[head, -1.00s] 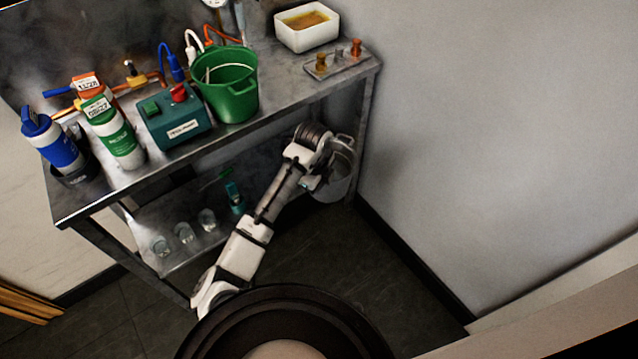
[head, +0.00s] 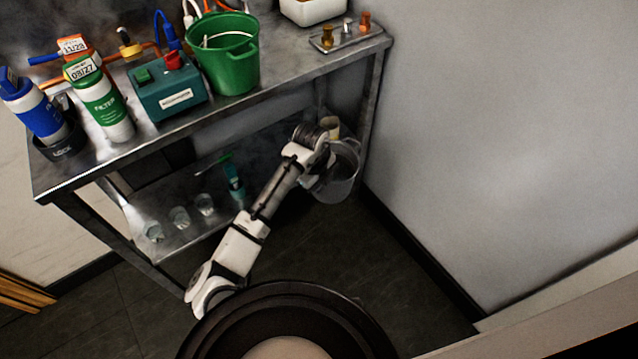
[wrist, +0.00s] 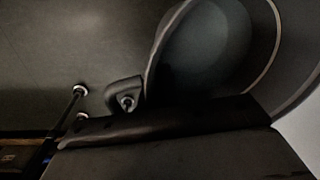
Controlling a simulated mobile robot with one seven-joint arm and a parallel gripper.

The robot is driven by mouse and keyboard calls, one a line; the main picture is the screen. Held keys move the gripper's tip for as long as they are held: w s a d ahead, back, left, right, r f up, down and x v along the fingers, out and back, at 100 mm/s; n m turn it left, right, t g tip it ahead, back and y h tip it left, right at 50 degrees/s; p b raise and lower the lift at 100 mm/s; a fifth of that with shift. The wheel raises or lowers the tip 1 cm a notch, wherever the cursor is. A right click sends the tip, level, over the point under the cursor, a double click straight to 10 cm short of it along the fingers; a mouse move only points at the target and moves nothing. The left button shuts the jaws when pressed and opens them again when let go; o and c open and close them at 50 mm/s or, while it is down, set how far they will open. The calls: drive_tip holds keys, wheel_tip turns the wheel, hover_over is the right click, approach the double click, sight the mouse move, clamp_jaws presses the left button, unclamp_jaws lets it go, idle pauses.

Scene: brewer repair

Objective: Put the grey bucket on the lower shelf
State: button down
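The grey bucket (head: 343,183) is at the right end of the metal bench, in front of its right leg and beside the lower shelf (head: 185,235). My gripper (head: 325,163) is at the bucket's upper left side and appears shut on it, though the arm's end hides the fingertips. In the wrist view the bucket (wrist: 205,55) fills the upper right, with its round rim and a handle lug close against the dark gripper (wrist: 165,125).
The bench top (head: 290,70) above carries a green bucket (head: 228,65), a teal box (head: 168,95), filter bottles (head: 100,100) and a tray of small fittings (head: 345,40). A cream cylinder (head: 331,125) shows behind my gripper. The grey wall (head: 500,130) closes off the right.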

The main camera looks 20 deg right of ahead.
drive_tip(key=shift+a+f+m+b, duration=0.55)
drive_tip(key=shift+f+m+b, duration=0.35)
drive_tip(key=shift+f+b, duration=3.45)
drive_tip(key=shift+w+a+f+b, duration=0.55)
drive_tip(key=shift+w+a+b, duration=0.8)
drive_tip(key=shift+w+b, duration=1.8)
drive_tip(key=shift+w+a+f+b, duration=0.5)
drive_tip(key=shift+w+a+b, duration=1)
drive_tip(key=shift+w, duration=3.05)
drive_tip(key=shift+w+a+f+b, duration=0.55)
drive_tip(key=shift+w+a+b, duration=0.65)
drive_tip(key=shift+w+b, duration=2)
drive_tip(key=shift+w+p, duration=0.65)
drive_tip(key=c, duration=1.6)
unclamp_jaws()
drive_tip(key=shift+o, duration=0.2)
drive_tip(key=shift+r, duration=0.1)
